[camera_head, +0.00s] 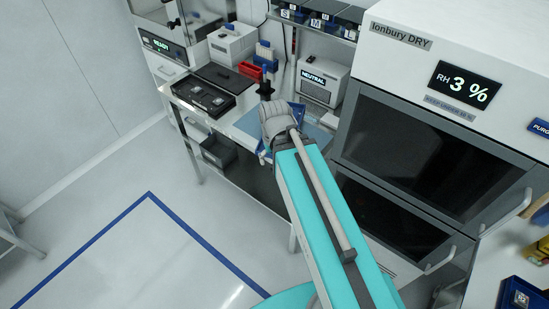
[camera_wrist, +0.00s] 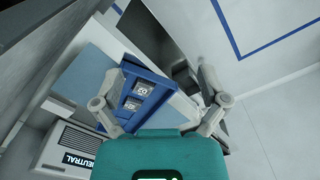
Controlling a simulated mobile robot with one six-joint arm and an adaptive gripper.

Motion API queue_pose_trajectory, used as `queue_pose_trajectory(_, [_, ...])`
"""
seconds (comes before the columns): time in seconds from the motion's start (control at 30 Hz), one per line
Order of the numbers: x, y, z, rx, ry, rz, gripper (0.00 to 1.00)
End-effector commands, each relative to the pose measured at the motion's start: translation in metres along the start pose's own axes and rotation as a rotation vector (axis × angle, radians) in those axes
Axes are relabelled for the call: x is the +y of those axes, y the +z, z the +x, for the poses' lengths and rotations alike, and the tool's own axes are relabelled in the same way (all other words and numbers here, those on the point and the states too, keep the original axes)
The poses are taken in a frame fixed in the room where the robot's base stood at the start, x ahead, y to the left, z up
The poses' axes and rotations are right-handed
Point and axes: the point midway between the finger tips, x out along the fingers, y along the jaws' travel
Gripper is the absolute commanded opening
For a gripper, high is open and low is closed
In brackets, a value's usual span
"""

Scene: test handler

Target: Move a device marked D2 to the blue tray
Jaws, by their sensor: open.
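A blue tray (camera_wrist: 156,80) lies below my gripper in the wrist view, beside the left finger. It holds two small dark devices with pale labels, an upper one (camera_wrist: 142,88) and a lower one (camera_wrist: 132,105); their marks are too small to read surely. My gripper (camera_wrist: 160,82) is open, with nothing seen held between its fingers. In the head view my gripper (camera_head: 276,118) is over the bench and hides most of the blue tray (camera_head: 298,113). A black tray (camera_head: 222,80) with small dark devices (camera_head: 206,98) lies at the bench's left; their marks are unreadable.
A large dry cabinet (camera_head: 450,60) stands to the right. Another blue container (camera_head: 515,284) with a labelled item is at the lower right. The floor at left is clear.

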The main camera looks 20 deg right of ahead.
Motion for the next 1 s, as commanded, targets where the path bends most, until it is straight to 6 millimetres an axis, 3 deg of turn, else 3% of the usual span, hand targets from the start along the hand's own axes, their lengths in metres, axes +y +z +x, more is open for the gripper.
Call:
queue_pose_trajectory(0.1, [0.0,0.0,0.0,0.0,0.0,0.001,1.0])
queue_pose_trajectory(0.37, [0.004,-0.019,-0.001,0.0,0.0,-0.063,1.0])
queue_pose_trajectory(0.57, [0.016,-0.061,-0.004,0.0,0.0,-0.233,1.0])
queue_pose_trajectory(1.0, [0.062,-0.177,-0.012,0.001,-0.001,-0.768,1.0])
